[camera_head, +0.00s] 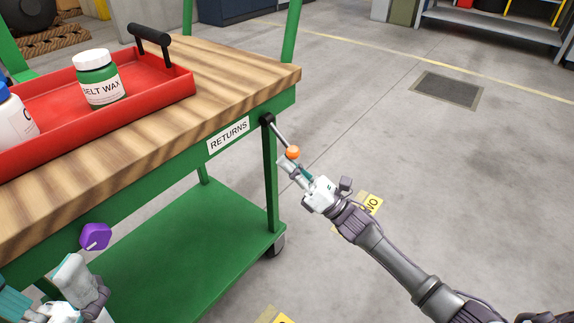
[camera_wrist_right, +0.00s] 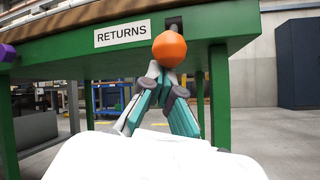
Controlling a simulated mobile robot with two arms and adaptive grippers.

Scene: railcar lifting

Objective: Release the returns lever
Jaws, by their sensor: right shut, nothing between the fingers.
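The returns lever is a thin rod with an orange ball knob (camera_head: 292,152), standing out from a black slot at the bench's corner, beside the RETURNS label (camera_head: 228,136). The orange knob fills the upper middle of the right wrist view (camera_wrist_right: 169,49). My right gripper (camera_head: 286,164) is just below the knob, with its fingertips shut together and empty. In the right wrist view its fingertips (camera_wrist_right: 160,72) meet right under the knob; whether they touch it I cannot tell. My left gripper (camera_head: 82,285) is at the lower left, below a purple knob (camera_head: 96,236); its fingers are not clear.
A green lower shelf (camera_head: 180,245) is underneath.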

